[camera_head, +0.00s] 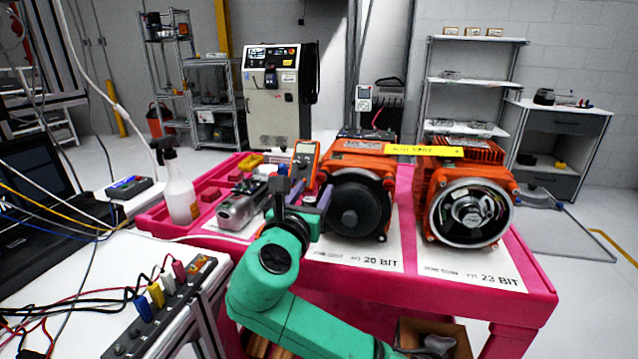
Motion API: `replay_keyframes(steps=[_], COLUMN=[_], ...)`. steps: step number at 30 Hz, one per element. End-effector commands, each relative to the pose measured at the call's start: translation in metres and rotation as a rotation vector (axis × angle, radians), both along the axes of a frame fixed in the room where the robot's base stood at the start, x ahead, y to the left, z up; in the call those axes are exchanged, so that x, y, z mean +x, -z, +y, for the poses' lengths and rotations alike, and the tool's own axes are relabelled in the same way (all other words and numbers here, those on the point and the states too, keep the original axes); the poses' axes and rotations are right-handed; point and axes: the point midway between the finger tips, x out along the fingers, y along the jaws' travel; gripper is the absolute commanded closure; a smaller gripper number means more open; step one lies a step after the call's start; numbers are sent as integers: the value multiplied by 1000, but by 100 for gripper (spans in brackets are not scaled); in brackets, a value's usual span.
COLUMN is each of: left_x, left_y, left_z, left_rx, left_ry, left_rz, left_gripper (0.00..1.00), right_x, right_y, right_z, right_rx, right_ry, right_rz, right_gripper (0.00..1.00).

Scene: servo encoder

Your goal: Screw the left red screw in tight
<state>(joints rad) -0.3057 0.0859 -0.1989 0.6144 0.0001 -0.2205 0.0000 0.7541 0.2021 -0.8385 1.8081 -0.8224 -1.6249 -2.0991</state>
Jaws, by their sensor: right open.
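My right arm comes in teal-green from the bottom, and its right gripper (298,187) is open above the pink cart, just left of the left servo motor. The left orange motor (362,147) has a round black cover (347,208) facing me and stands on a sheet marked 20 BIT. The right orange motor (466,180), on a sheet marked 23 BIT, shows a shiny round open end. I cannot tell whether the gripper touches the left motor. My left gripper is not in view.
The pink cart (541,280) also holds a spray bottle (180,189), an orange multimeter (305,160) and a grey tool (241,207) at left. A white bench with a terminal strip (160,305) and cables is at lower left. Free sheet area (440,268) lies before the motors.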

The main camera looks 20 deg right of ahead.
Motion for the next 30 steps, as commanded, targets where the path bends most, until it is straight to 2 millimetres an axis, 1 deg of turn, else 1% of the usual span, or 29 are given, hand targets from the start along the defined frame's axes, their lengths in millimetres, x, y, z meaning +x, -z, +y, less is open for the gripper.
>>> replay_keyframes(steps=[1,3,6,9,15,17,18,19,20,30], left_x=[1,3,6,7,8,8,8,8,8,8], left_y=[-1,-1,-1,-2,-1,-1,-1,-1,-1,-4], left_z=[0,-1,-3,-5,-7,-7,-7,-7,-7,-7], left_rx=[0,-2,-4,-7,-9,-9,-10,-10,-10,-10], left_ry=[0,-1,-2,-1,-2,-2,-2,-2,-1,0], left_rz=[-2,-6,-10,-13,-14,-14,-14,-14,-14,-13], left_gripper=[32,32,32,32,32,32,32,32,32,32], right_x=[9,21,32,36,36,36,36,36,36,36], right_y=[-1,0,0,0,0,0,0,0,0,0], right_z=[-7,-14,-20,-23,-23,-23,-23,-23,-23,-23], right_rx=[-1,-2,1,1,1,1,1,1,1,24], right_ry=[4,2,0,0,-1,-1,-1,-1,-1,-1], right_rz=[0,0,-1,0,0,0,0,0,0,-12], right_gripper=[43,43,43,43,43,66,81,93,100,100])
